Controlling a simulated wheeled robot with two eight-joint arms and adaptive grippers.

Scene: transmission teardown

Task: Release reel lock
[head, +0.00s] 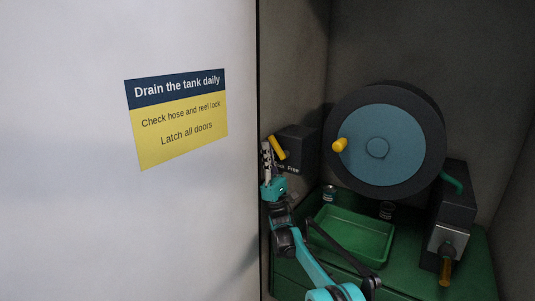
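The hose reel (385,120) is a dark drum with a blue disc face and a yellow crank knob (340,145). Left of it is a dark lock box (302,146) with small white lettering, of which "Free" seems readable. A yellow lever (277,147) on the box leans with its top to the left. My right gripper (267,150) is upright just left of the lever, very close to it. I cannot tell whether it touches the lever or how far its fingers are apart. My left gripper is out of view.
A white door panel (80,220) with a notice (178,118) fills the left side. At right is a dark unit with a yellow-handled valve (446,270).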

